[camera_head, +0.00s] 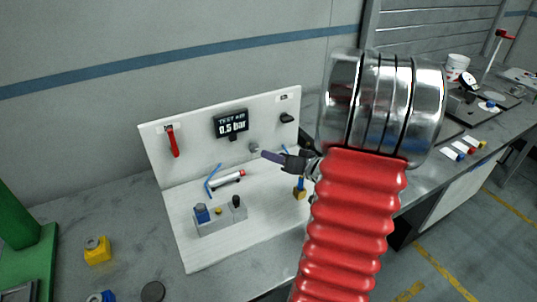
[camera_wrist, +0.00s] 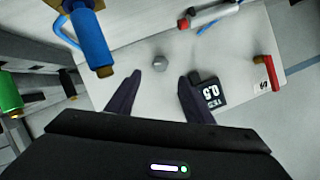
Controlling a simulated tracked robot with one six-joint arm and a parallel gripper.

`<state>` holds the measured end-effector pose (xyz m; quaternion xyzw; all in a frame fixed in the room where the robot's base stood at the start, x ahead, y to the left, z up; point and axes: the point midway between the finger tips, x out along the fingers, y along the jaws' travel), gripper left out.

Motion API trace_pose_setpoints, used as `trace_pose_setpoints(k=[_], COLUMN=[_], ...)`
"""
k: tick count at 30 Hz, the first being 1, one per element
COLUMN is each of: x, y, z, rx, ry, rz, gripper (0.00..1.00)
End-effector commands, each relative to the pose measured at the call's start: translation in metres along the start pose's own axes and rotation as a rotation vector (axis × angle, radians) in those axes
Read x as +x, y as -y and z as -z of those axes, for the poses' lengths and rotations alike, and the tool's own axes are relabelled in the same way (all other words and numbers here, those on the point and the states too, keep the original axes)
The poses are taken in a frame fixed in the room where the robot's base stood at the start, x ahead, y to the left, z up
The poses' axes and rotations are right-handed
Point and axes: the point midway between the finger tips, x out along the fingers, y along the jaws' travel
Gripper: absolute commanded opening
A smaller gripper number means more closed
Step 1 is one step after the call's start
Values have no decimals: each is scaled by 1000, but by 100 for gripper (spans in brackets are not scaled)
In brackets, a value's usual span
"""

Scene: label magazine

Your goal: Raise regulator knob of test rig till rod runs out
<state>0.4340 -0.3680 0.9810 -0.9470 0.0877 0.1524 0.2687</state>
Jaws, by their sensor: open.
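The test rig (camera_head: 170,195) is a white upright panel joined to a white base plate. Its dark display (camera_head: 231,124) reads "TEST RIG 0.5 bar" and also shows in the wrist view (camera_wrist: 213,95). A small grey knob (camera_head: 254,147), probably the regulator knob, sits on the panel below and right of the display. My gripper (camera_head: 277,158) is open and empty in front of the panel. In the wrist view the grey knob (camera_wrist: 160,63) lies beyond and between my open fingers (camera_wrist: 158,88), apart from them.
A red lever (camera_head: 173,141) and a black fitting (camera_head: 287,117) are on the panel. A grey block with a blue and a black knob (camera_head: 220,221) stands on the base plate. A blue part on a yellow block (camera_head: 300,188) stands at right. A yellow block (camera_head: 97,251) lies left.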

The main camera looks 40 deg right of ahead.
Motion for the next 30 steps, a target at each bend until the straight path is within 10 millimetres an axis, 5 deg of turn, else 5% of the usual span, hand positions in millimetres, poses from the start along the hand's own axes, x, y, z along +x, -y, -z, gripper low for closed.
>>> trace_pose_setpoints(k=[9, 30], x=[-29, -29], y=[0, 0], z=[0, 0], rx=[0, 0], ry=[0, 0], rz=[0, 0], gripper=[48, 48])
